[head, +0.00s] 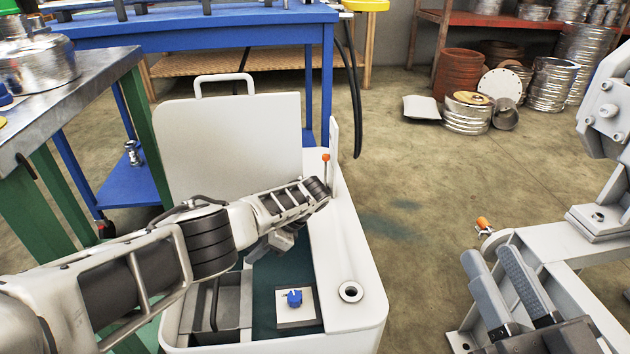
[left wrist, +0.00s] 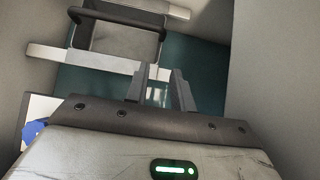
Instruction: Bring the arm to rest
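My left arm reaches in from the left across an open white cart (head: 358,265) in the head view. My left gripper (head: 275,242) hangs above the cart's teal inside. In the left wrist view its two grey fingers (left wrist: 160,88) are parallel with a gap between them and nothing held. In the head view the left arm partly hides the cart's inside. Two grey fingers at the lower right look like my right gripper (head: 506,285), apart and empty.
Inside the cart are a grey bin with a dark handle (left wrist: 118,35) and a blue knob (head: 294,298) on a pale plate. The cart's lid (head: 228,135) stands upright behind. A metal-topped bench (head: 95,85) is left, a blue table (head: 190,30) behind.

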